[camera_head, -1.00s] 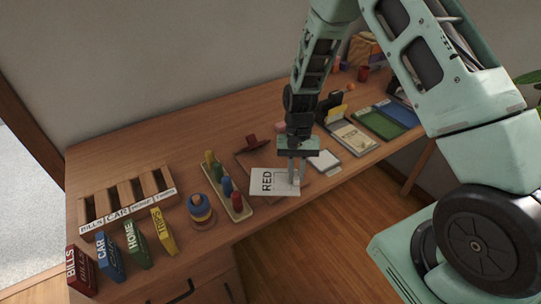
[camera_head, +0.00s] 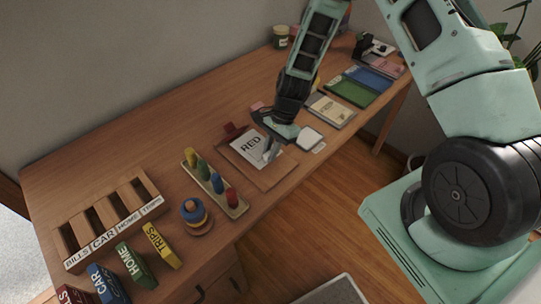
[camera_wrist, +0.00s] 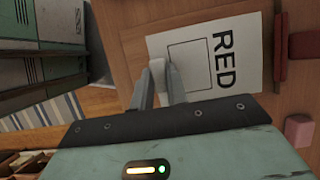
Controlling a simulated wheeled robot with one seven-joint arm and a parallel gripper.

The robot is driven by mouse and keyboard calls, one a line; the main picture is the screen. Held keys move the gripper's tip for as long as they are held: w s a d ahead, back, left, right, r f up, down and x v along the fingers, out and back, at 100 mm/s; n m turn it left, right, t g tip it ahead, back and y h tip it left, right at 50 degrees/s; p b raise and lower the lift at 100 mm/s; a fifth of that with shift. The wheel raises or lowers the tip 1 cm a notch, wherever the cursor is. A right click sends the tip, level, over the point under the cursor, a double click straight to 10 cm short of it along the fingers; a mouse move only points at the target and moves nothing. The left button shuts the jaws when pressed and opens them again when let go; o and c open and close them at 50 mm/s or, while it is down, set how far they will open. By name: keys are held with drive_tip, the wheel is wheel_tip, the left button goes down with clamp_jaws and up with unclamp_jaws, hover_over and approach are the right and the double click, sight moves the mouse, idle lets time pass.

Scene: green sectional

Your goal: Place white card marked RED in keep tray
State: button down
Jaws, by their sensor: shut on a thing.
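The white card marked RED (camera_head: 244,146) lies face up over a brown tray-like board (camera_head: 277,179). It also shows in the wrist view (camera_wrist: 192,48), with a printed rectangle beside the word. My gripper (camera_head: 270,153) is shut on the card's edge; its fingers show in the wrist view (camera_wrist: 160,84). The card looks flat, at or just above the board; I cannot tell whether it touches. No keep label is readable, so I cannot tell whether this board is the keep tray.
A red block (camera_head: 233,130) stands at the board's back edge. A peg rack (camera_head: 214,184) and ring stacker (camera_head: 195,213) stand left of it. A white pad (camera_head: 310,138) and green folder (camera_head: 348,92) lie right. A labelled wooden sorter (camera_head: 107,220) is far left.

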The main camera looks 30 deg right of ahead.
drive_tip(key=shift+f, duration=1.75)
drive_tip(key=shift+f, duration=0.2)
drive_tip(key=c, duration=1.4)
unclamp_jaws()
drive_tip(key=shift+r, duration=0.1)
